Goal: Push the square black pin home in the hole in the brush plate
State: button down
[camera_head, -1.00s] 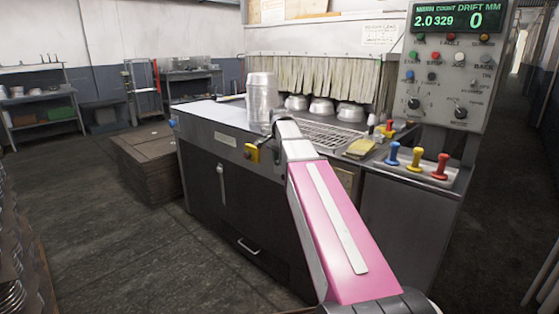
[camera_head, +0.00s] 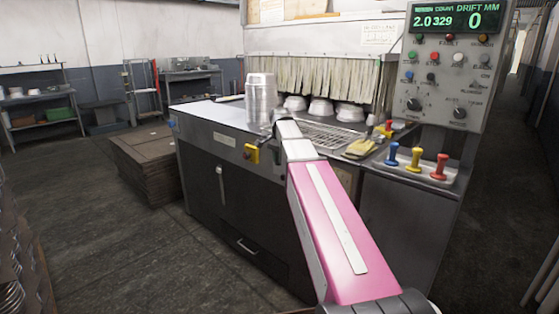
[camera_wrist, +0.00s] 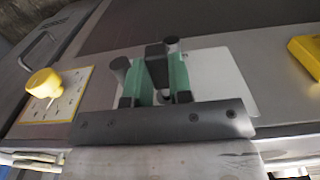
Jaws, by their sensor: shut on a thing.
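My gripper (camera_wrist: 160,82) shows in the wrist view with two green-faced fingers. It is shut on the square black pin (camera_wrist: 156,58), which stands up between the fingers. A pale flat plate (camera_wrist: 222,75) lies just behind and to the right of the fingers; I cannot tell whether it is the brush plate. The hole is not visible, so I cannot tell how deep the pin sits or whether it touches. In the head view my wrist is over the machine's front edge, and the pin is hidden there.
In the head view, stacked pans (camera_head: 260,98) stand just behind my wrist.

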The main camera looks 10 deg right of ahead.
jog(key=shift+w+d, duration=0.65)
jog(key=shift+d, duration=0.25)
dwell(0.9)
jog(key=c, duration=0.9)
grip_release()
jog(key=shift+c, duration=0.2)
notch_tip(320, 180, up, 11)
jog(key=shift+a+f, duration=0.1)
